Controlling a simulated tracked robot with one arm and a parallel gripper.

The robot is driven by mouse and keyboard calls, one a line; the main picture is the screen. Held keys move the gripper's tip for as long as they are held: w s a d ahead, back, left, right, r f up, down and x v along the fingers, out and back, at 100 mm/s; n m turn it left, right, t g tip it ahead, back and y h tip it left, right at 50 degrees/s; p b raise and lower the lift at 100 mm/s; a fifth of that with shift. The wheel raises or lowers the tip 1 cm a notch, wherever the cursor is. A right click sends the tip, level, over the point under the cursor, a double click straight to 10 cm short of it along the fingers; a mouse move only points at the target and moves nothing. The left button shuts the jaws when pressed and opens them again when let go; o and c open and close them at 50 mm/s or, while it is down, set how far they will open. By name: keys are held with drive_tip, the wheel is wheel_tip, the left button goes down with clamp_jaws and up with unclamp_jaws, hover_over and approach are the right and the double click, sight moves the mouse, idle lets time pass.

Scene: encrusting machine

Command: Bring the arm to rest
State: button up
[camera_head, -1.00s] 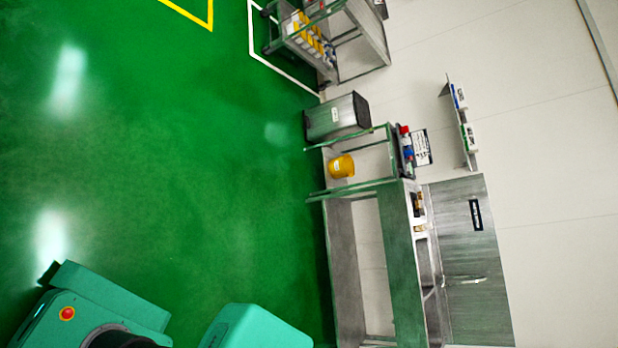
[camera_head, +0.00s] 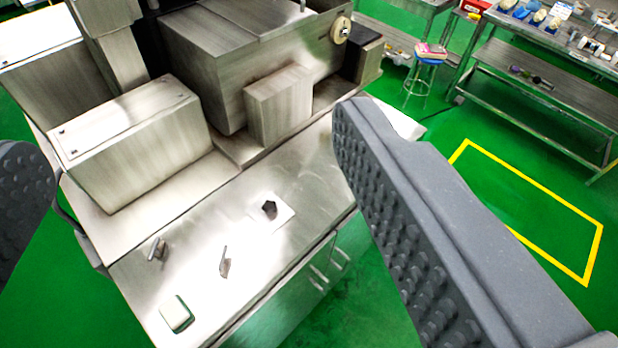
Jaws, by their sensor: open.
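My gripper (camera_head: 190,165) is open, with its two grey studded fingers wide apart at the left edge and right of centre in the head camera view. Nothing is between the fingers. Behind and below them is the steel encrusting machine (camera_head: 215,75), with box-shaped housings on a flat steel top (camera_head: 200,240). On that top are a dark hole in a pale square plate (camera_head: 269,208), two small metal pieces (camera_head: 225,262) and a small pale square pad (camera_head: 176,314). The right finger hides part of the machine's right side. The rest of my arm is not clearly in view.
A blue-topped stool (camera_head: 428,62) stands behind the machine. A steel table (camera_head: 540,85) with several small items is at the upper right. A yellow floor outline (camera_head: 545,190) marks empty green floor at the right.

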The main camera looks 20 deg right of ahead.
drive_tip(key=shift+f, duration=0.15)
wheel_tip(320, 180, down, 10)
drive_tip(key=b, duration=1)
drive_tip(key=shift+f+b, duration=0.2)
drive_tip(key=shift+b, duration=0.1)
